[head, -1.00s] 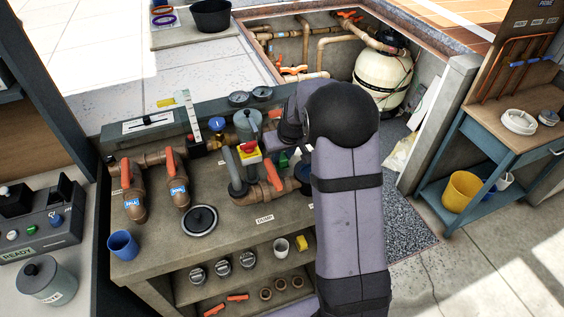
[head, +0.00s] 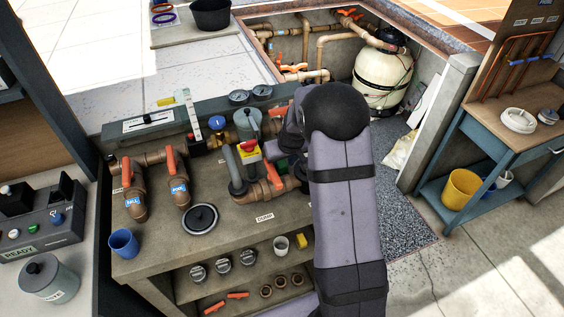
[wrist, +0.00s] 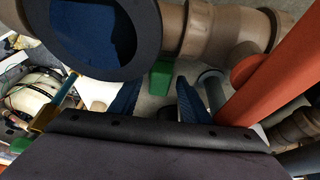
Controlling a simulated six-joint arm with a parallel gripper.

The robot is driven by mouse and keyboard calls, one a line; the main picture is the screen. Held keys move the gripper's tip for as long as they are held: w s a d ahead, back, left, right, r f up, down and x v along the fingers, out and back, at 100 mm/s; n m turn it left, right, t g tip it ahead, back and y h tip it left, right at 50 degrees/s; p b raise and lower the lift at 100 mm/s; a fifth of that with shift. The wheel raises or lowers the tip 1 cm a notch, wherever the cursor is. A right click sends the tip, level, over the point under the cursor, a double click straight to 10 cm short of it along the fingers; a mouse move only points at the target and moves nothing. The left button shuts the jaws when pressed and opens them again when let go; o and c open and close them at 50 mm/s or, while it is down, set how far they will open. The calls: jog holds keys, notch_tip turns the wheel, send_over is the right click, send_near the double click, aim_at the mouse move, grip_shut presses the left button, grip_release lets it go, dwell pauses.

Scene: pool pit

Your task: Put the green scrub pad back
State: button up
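In the wrist view, a small green block (wrist: 160,76), likely the green scrub pad, shows beyond and between my fingertips. A second green patch (wrist: 88,145) shows at lower left; I cannot tell what it is. My gripper (wrist: 157,92) is open, its two blue-tipped fingers apart with nothing between them.
A brown pipe (wrist: 205,35) and a dark round-rimmed blue opening (wrist: 95,35) lie close to my fingers. An orange handle (wrist: 275,75) is close on the right. The bench holds valves, a blue cup (head: 123,244) and a black-rimmed disc (head: 200,218).

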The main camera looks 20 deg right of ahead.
jog(key=shift+s+r, duration=0.15)
jog(key=shift+r, duration=0.55)
jog(key=b+v, duration=0.2)
jog(key=v, duration=0.9)
